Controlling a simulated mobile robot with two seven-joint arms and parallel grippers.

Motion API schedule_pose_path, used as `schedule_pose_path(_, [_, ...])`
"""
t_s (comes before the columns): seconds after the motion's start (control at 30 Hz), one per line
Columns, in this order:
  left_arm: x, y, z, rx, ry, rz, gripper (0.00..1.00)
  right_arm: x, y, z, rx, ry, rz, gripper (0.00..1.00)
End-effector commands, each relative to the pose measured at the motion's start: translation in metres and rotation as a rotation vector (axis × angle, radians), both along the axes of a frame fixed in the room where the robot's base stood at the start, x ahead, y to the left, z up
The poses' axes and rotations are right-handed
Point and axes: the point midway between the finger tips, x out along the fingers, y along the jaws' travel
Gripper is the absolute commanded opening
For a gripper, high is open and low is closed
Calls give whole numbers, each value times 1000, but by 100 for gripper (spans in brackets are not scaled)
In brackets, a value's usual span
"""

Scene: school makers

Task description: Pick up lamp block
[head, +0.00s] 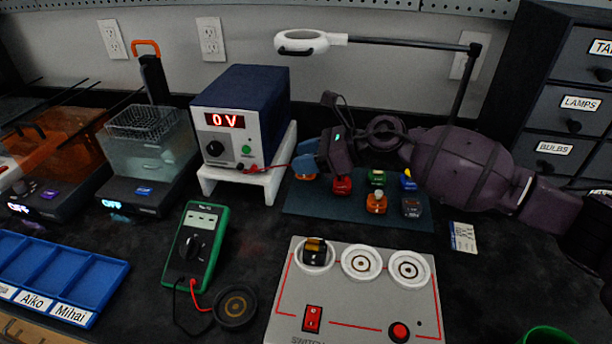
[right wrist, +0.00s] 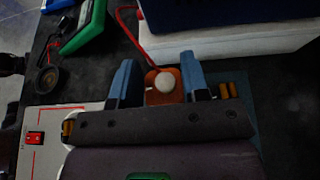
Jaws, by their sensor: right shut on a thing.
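My right gripper (head: 305,167) is at the back left of the dark teal mat (head: 331,207). In the right wrist view its blue fingers (right wrist: 160,82) stand on both sides of an orange block (right wrist: 155,98) with a white round bulb on top, the lamp block, and are shut on it. In the head view only a little of this orange block (head: 306,177) shows under the fingers. I cannot tell whether it touches the mat. My left gripper is not in view.
Red (head: 342,187), green (head: 377,178), blue (head: 408,182), orange (head: 376,204) and dark (head: 411,208) blocks stand close by on the mat. The power supply (head: 240,115) on its white stand (head: 250,180) is just left. A switch board (head: 350,285) lies in front.

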Motion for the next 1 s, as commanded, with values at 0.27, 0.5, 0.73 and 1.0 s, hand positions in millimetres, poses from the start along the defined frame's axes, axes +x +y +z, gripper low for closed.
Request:
schedule_pose_path(0.27, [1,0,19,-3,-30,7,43,0,0,80,0,-12,1,19])
schedule_pose_path(0.5, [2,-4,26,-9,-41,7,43,0,0,116,-1,-5,0,19])
schedule_pose_path(0.73, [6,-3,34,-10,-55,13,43,-3,-3,134,-1,-4,-5,19])
schedule_pose_path(1.0, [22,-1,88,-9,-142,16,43,-29,-25,146,0,-11,-37,19])
